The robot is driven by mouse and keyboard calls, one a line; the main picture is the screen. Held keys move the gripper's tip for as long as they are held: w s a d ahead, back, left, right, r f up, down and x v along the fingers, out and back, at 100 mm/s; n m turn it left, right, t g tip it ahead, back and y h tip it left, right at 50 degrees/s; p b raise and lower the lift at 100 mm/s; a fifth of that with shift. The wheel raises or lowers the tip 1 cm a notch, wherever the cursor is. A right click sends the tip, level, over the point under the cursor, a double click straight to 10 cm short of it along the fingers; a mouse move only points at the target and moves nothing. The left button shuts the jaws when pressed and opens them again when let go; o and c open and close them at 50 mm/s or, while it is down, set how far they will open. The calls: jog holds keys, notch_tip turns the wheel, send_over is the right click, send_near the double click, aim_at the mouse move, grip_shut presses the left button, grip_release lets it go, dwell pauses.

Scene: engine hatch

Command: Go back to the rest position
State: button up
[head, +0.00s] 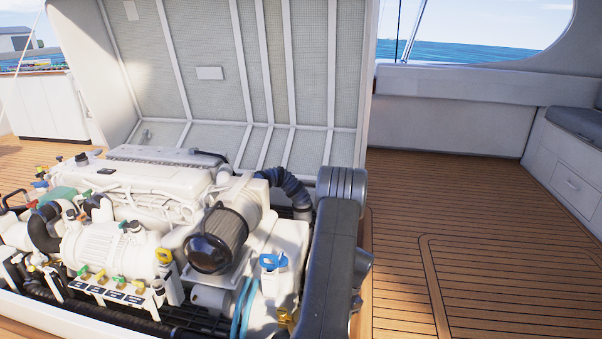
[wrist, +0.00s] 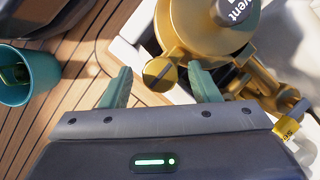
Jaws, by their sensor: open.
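My gripper (wrist: 162,84) shows in the wrist view with two green fingers spread apart and nothing held. A round brass knob with a slot (wrist: 160,75) appears between the fingertips in the picture; I cannot tell how far below them it is. The knob belongs to a brass housing (wrist: 190,30) with a dark cap marked "vent" (wrist: 236,12). In the head view my dark arm stands at the right side of the white engine (head: 140,185), and my gripper is not visible there.
The raised hatch lid (head: 225,60) stands behind the engine. A teal cup (wrist: 28,85) with something dark inside is at left in the wrist view. A yellow tagged part (wrist: 290,122) is at right. Open wooden deck (head: 480,230) lies right of my arm, with a bench (head: 570,165) beyond.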

jog(key=shift+r, duration=0.15)
jog(key=p+v, duration=0.4)
jog(key=v, duration=0.9)
jog(key=b+x, duration=0.4)
jog(key=x, duration=0.9)
jog(key=shift+f, duration=0.4)
jog(key=shift+w+a+r+n, duration=0.1)
jog(key=shift+r+n, duration=0.05)
jog(key=shift+n, duration=0.45)
jog(key=shift+n+g+h, duration=0.3)
jog(key=shift+n+h, duration=0.1)
jog(key=shift+n, duration=0.4)
jog(key=n+h, duration=0.1)
jog(key=n, duration=0.2)
jog(key=n+g+h+b, duration=0.1)
jog(key=n, duration=0.2)
jog(key=shift+a, duration=0.2)
jog(key=n+h+b, duration=0.1)
jog(key=n+h, duration=0.1)
jog(key=n, duration=0.3)
jog(key=shift+a, duration=0.1)
jog(key=n, duration=0.2)
jog(key=n+h+b, duration=0.1)
jog(key=n, duration=0.1)
jog(key=shift+r+h, duration=0.15)
jog(key=shift+h, duration=0.15)
jog(key=shift+t, duration=0.3)
